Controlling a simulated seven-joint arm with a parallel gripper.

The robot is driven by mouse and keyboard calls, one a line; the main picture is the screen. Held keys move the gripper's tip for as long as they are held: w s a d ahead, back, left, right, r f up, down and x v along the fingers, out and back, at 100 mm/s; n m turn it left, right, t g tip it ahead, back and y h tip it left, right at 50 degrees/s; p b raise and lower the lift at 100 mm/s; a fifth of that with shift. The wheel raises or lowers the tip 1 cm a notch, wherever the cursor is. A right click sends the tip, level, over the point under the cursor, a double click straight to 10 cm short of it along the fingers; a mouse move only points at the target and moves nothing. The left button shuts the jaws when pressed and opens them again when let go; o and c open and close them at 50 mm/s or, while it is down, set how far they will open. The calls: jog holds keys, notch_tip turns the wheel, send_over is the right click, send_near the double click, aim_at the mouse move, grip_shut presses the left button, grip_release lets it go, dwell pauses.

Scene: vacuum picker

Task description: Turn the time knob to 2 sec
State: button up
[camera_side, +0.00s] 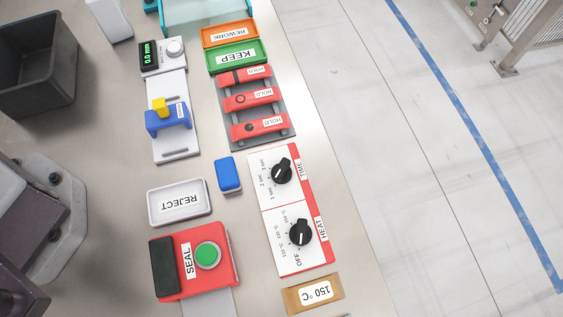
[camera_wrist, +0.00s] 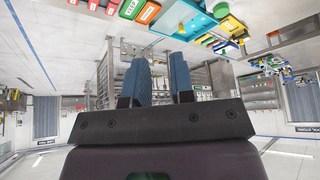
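The time knob (camera_side: 282,171) is a black round knob with a raised grip bar, on the upper white half of a red-edged panel (camera_side: 254,160) labelled TIME. Small "sec" marks sit around its left side; the bar slants from upper right to lower left, and I cannot tell which mark it points to. My gripper (camera_wrist: 161,78) shows in the wrist view with two blue fingers, a gap between them and nothing held. My gripper is outside the side view and clear of the knob. The wrist view does not show the knob clearly.
Below it is the black HEAT knob (camera_side: 300,233). A blue block (camera_side: 228,175) stands just left of the panel, with a REJECT tray (camera_side: 153,213) and a red SEAL unit (camera_side: 223,278) with green button nearby. Red HOLD bars (camera_side: 249,99) lie above.

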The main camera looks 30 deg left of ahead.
jog(key=shift+o, duration=1.4)
jog(key=shift+w+d+f+m+g, duration=0.25)
jog(key=shift+w+d+f+g, duration=0.1)
jog(key=shift+d+f, duration=0.15)
jog(key=shift+w+d+f+m+g, duration=0.3)
jog(key=shift+d+f+g, duration=0.1)
jog(key=shift+f, duration=0.2)
jog(key=w+d+f+m+g, duration=0.2)
jog(key=w+d+g, duration=0.1)
jog(key=w+d, duration=0.3)
jog(key=n+g, duration=0.3)
jog(key=g, duration=0.3)
send_near(281, 167)
jog(key=x, duration=0.9)
jog(key=shift+f, duration=0.1)
grip_shut()
